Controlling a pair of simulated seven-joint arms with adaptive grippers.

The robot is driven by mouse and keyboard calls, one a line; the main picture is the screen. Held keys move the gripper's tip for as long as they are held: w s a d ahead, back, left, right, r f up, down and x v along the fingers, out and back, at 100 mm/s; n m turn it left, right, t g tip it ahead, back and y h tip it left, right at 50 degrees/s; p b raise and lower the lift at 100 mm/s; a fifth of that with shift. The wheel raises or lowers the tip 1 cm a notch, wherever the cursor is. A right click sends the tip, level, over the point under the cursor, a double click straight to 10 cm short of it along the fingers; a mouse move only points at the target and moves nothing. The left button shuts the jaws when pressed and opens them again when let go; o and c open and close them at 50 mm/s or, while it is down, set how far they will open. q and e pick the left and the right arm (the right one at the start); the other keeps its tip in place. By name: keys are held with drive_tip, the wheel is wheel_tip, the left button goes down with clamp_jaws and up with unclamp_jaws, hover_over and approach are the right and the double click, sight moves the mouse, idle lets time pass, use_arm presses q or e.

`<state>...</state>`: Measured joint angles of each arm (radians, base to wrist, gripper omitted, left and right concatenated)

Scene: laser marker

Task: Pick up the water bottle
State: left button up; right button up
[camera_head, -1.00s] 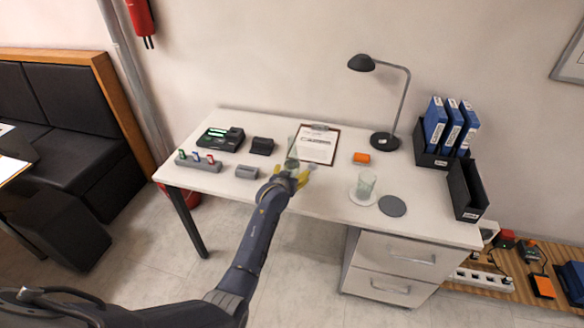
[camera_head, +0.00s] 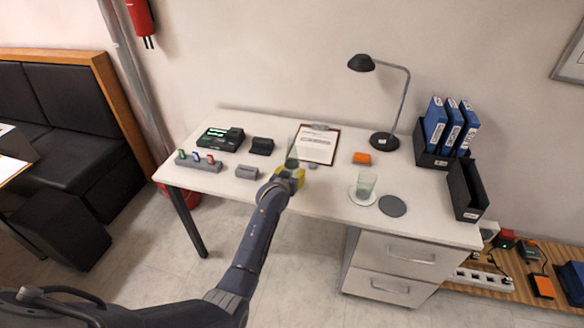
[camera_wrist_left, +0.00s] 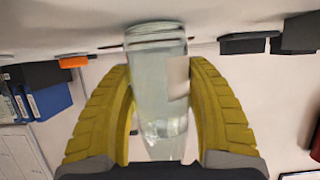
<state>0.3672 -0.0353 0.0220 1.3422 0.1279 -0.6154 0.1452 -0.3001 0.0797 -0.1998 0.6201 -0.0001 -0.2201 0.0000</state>
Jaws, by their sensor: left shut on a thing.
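The water bottle (camera_head: 292,152) is clear and stands near the front middle of the desk, in front of the clipboard. My left gripper (camera_head: 289,178) is at the bottle, its yellow fingers shut around it, and it partly hides the bottle in the head view. In the left wrist view the bottle (camera_wrist_left: 160,85) sits between the two yellow fingers of the gripper (camera_wrist_left: 165,110), one on each side. I cannot tell whether the bottle's base touches the desk. My right gripper is not in view.
A glass (camera_head: 365,184) on a white coaster and a grey disc (camera_head: 392,206) are to the right. The clipboard (camera_head: 317,146), orange block (camera_head: 361,158) and lamp (camera_head: 384,141) are behind. A grey block (camera_head: 246,172) and marker rack (camera_head: 198,163) are to the left.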

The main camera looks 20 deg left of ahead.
use_arm(q)
drive_tip(key=shift+r, duration=0.35)
wheel_tip(320, 180, up, 19)
idle(1.8)
